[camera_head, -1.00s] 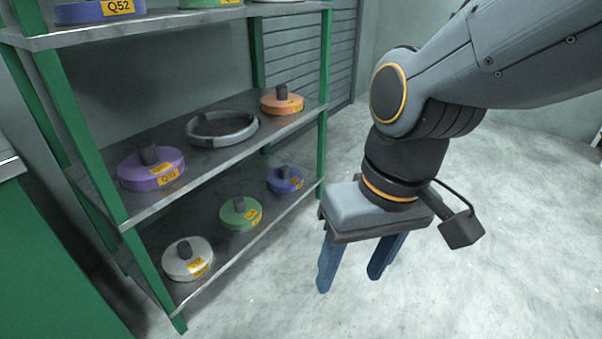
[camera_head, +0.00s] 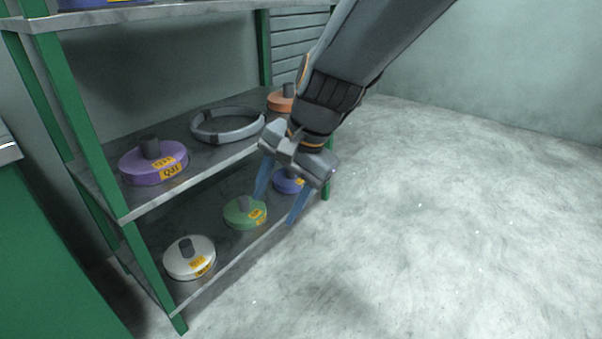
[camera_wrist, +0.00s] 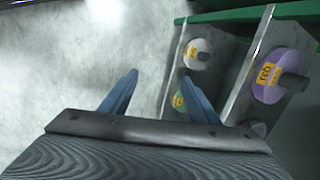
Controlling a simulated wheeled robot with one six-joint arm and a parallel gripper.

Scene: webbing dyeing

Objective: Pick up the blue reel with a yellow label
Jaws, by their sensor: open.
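A blue reel (camera_head: 284,184) with a yellow label and a dark hub stands at the right end of the lower shelf (camera_head: 215,272). My gripper partly hides it in the head view, and I cannot find it in the wrist view. Another blue reel (camera_head: 88,4) with a yellow label sits on the top shelf, cut off by the picture's upper edge. My gripper (camera_head: 276,211) is open and empty, pointing down in front of the lower shelf. Its two blue fingers also show in the wrist view (camera_wrist: 160,78), apart, with bare floor and the shelf edge beyond.
A green reel (camera_head: 238,216) and a white reel (camera_head: 187,262) share the lower shelf. The middle shelf (camera_head: 110,205) holds a purple reel (camera_head: 150,165), a grey ring (camera_head: 207,133) and an orange reel (camera_head: 279,104). Green posts (camera_head: 85,125) frame the rack. The floor (camera_head: 450,220) to the right is clear.

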